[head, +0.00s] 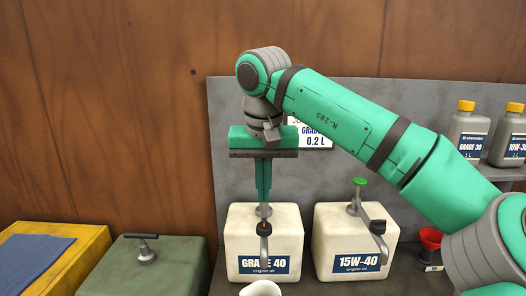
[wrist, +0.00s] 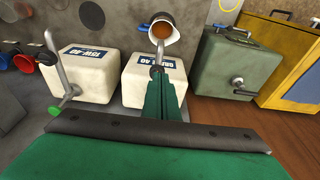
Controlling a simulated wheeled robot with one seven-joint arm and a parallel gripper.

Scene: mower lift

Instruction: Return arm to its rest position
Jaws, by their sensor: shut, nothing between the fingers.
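My gripper (head: 264,203) points straight down at the tap of the white GRADE 40 oil container (head: 235,240), its fingers together and empty. The fingertips are at or just above the tap (head: 265,230); whether they touch it I cannot tell. In the wrist view my gripper (wrist: 158,75) hides part of this tap. My green arm reaches in from the right of the head view, with its elbow bent over the shelf.
A white jug (head: 261,288) stands in front of the tap; the wrist view shows amber liquid in the jug (wrist: 163,32). A 15W-40 container (head: 335,225) with a green-knobbed tap is at right. A green can (head: 175,270), yellow box (head: 90,262) and bottles (head: 467,130) flank them.

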